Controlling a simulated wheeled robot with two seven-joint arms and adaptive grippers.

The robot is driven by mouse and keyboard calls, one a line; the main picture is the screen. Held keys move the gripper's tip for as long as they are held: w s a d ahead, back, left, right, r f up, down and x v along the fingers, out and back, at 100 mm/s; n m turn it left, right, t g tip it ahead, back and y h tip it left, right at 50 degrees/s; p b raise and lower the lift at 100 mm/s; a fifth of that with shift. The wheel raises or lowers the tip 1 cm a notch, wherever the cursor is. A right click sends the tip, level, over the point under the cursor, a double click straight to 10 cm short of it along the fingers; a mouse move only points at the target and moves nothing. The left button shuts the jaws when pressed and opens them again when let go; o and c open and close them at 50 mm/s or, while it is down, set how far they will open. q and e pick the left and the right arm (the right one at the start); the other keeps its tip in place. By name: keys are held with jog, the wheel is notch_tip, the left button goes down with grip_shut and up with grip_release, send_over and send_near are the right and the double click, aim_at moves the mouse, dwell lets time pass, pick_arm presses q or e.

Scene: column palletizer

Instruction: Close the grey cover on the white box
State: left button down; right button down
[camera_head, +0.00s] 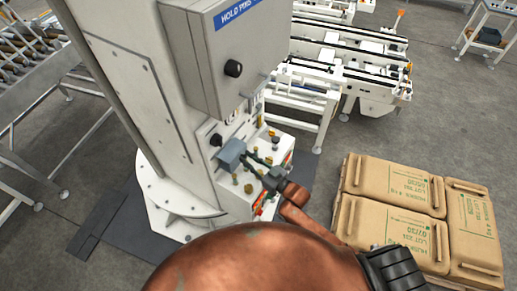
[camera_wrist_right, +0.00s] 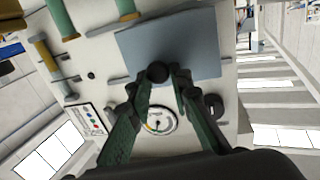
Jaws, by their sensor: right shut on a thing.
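The grey cover (camera_head: 231,154) is a blue-grey plate standing out from the white box (camera_head: 234,201) at the foot of the machine column. It also shows in the right wrist view as a flat grey plate (camera_wrist_right: 200,48) with a black knob (camera_wrist_right: 157,72). My right gripper (camera_head: 251,161) reaches in from the lower right in the head view. Its green fingers close on the black knob in the right wrist view (camera_wrist_right: 158,82). I cannot tell the cover's exact angle. My left gripper is not in view.
A round gauge (camera_wrist_right: 159,121) and brass-and-green fittings (camera_wrist_right: 62,18) sit around the cover. A grey control cabinet (camera_head: 243,50) hangs above the white box. Brown sacks (camera_head: 395,185) are stacked at the right. A conveyor (camera_head: 340,60) stands behind.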

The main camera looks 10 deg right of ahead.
aim_at(237, 159)
jog(key=shift+s+a, duration=1)
jog(key=shift+a, duration=0.15)
